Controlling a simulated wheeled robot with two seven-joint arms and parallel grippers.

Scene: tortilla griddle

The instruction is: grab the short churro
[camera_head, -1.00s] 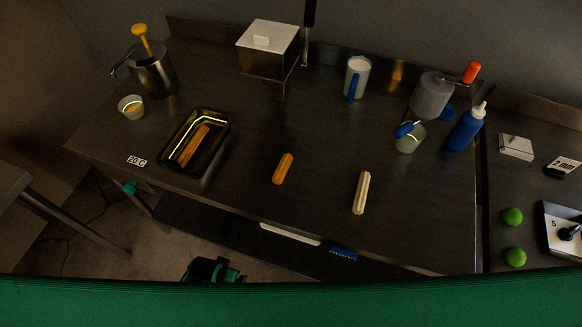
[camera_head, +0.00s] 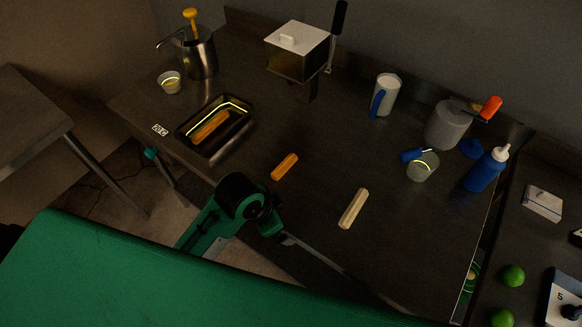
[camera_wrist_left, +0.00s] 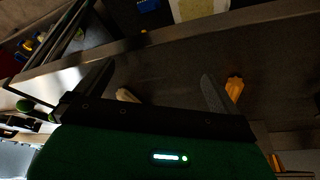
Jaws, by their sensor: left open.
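The short orange-brown churro (camera_head: 284,166) lies on the dark steel table, left of a longer pale churro (camera_head: 353,208). My left gripper is at the table's front edge, just below the short churro in the head view, where its fingers are hard to make out. In the left wrist view my left gripper (camera_wrist_left: 156,72) is open and empty. There the short churro (camera_wrist_left: 234,88) shows beside the right finger, outside the jaws, partly hidden by it. The pale churro (camera_wrist_left: 127,95) shows between the fingers, low near the palm. My right gripper is not in view.
The table's middle is clear.

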